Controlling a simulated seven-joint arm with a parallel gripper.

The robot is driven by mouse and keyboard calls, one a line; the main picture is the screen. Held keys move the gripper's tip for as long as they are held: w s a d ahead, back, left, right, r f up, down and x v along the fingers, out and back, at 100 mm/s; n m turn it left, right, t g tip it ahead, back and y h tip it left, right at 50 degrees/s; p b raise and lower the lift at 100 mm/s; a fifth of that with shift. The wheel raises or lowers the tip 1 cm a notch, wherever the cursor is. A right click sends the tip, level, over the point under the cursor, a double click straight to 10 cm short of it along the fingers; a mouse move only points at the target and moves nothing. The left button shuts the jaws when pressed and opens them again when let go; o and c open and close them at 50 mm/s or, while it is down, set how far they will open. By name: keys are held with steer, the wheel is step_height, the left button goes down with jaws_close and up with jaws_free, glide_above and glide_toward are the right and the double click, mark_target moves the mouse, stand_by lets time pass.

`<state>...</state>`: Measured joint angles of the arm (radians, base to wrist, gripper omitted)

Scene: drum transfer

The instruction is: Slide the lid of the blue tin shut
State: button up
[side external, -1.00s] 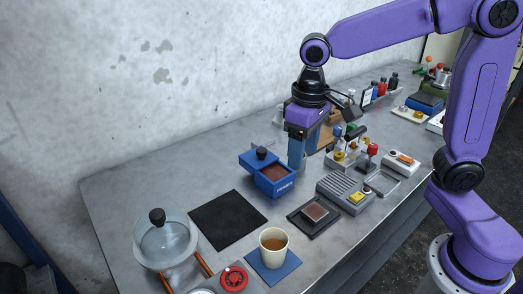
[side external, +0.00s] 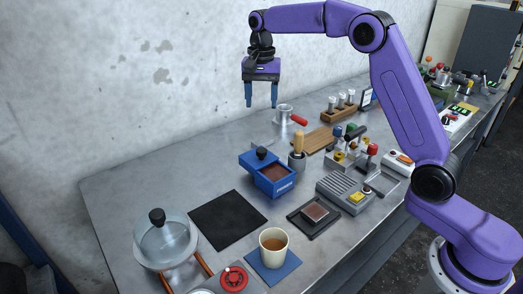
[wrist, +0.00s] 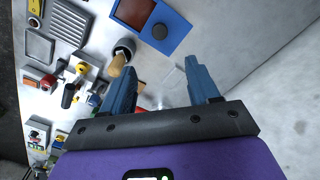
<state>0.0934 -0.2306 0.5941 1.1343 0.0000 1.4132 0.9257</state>
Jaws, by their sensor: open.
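The blue tin (side external: 283,187) stands on the grey table with its brown inside showing. Its blue lid (side external: 247,161), with a black knob (side external: 262,153), sits slid off toward the back left, leaving the front right part uncovered. In the wrist view the tin's brown inside (wrist: 134,9) and the knob (wrist: 160,31) show at the top, beyond my fingers. My gripper (side external: 261,104) is open and empty, pointing down, high above the table and behind the tin. Its two blue fingers (wrist: 162,78) stand apart in the wrist view and touch nothing.
A grey cup with a tan-handled tool (side external: 298,154) stands close to the tin's right. A metal mug (side external: 284,115) is behind. A black mat (side external: 228,220) lies in front left, and a cup of brown drink (side external: 273,246) in front. The table left of the tin is clear.

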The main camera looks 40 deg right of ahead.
mark_target(261, 150)
step_height(261, 150, down, 17)
steer(key=shift+f, duration=0.1)
stand_by(0.5)
